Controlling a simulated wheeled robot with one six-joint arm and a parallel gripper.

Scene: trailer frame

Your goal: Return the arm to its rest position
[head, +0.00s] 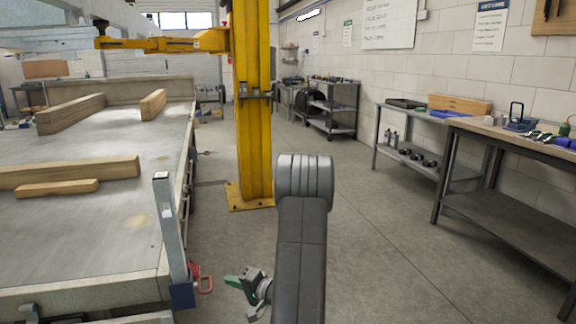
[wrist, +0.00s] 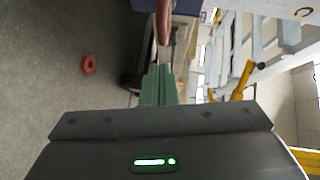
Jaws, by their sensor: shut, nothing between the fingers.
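My arm shows in the head view as a dark grey link rising from the bottom centre, in front of the yellow lift post. My gripper (head: 237,281), with green fingers, is low beside the arm, to the right of the trailer bed's front corner. In the wrist view my gripper (wrist: 157,70) has its green fingers together, with nothing seen between them. A red hook or shackle (head: 204,279) hangs at the trailer corner; in the wrist view a reddish curved piece (wrist: 163,20) shows beyond the fingertips. I cannot tell whether it touches them.
The trailer bed (head: 90,235) with wooden beams (head: 70,172) fills the left, with an upright metal stake (head: 170,230) at its corner. The yellow lift post (head: 253,110) stands ahead. Workbenches (head: 500,208) line the right wall. The floor (head: 385,240) between is clear. A red ring (wrist: 89,65) lies on the floor.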

